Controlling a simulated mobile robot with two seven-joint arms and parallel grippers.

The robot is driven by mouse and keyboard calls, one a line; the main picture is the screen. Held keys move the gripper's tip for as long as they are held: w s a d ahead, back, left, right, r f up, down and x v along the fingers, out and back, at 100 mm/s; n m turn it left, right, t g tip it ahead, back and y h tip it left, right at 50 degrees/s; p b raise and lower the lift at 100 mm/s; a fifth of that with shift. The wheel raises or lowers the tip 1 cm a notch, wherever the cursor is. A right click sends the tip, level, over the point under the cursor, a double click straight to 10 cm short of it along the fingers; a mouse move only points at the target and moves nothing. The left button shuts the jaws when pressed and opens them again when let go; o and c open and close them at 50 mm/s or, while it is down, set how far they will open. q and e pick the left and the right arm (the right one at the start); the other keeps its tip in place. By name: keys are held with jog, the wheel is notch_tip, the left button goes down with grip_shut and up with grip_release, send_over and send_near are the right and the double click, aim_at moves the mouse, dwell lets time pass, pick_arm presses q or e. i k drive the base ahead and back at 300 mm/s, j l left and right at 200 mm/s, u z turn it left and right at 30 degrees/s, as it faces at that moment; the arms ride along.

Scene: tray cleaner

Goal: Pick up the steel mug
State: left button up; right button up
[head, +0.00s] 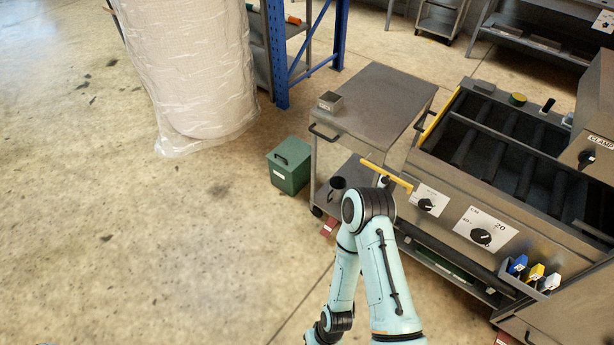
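A dark grey, round, mug-like thing (337,184) sits on the lower shelf of the steel cart, towards its front left. It is small and shaded, so I cannot tell for sure that it is the steel mug. One of my light blue arms rises from the bottom of the head view, bends at a black joint in front of the cart's right side, and folds back down. Its lower end runs to the bottom edge. Neither gripper shows in the view. The arm hides part of the lower shelf's right side.
The steel cart (385,100) carries a small open metal box (330,101) on top. A green box (290,165) stands on the floor to its left. The steel machine (470,215) with rollers, knobs and a yellow bar (385,175) stands right.

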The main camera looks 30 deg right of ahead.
aim_at(338, 185)
jog(key=i+j+z, duration=0.1)
jog(key=i, duration=0.4)
jog(key=i+j+z, duration=0.15)
jog(key=i, duration=0.4)
jog(key=i+j+z, duration=0.1)
jog(key=i, duration=0.4)
jog(key=i+j+z, duration=0.1)
jog(key=i+z, duration=0.15)
jog(key=z, duration=0.2)
jog(key=i+j+z, duration=0.2)
jog(key=z, duration=0.3)
jog(key=i+j+z, duration=0.25)
jog(key=z, duration=0.2)
jog(key=i+j+z, duration=0.15)
jog(key=z, duration=0.2)
jog(key=i+j+z, duration=0.6)
jog(key=z, duration=0.15)
jog(key=i+j+z, duration=0.1)
jog(key=i+j, duration=0.1)
jog(key=j, duration=0.05)
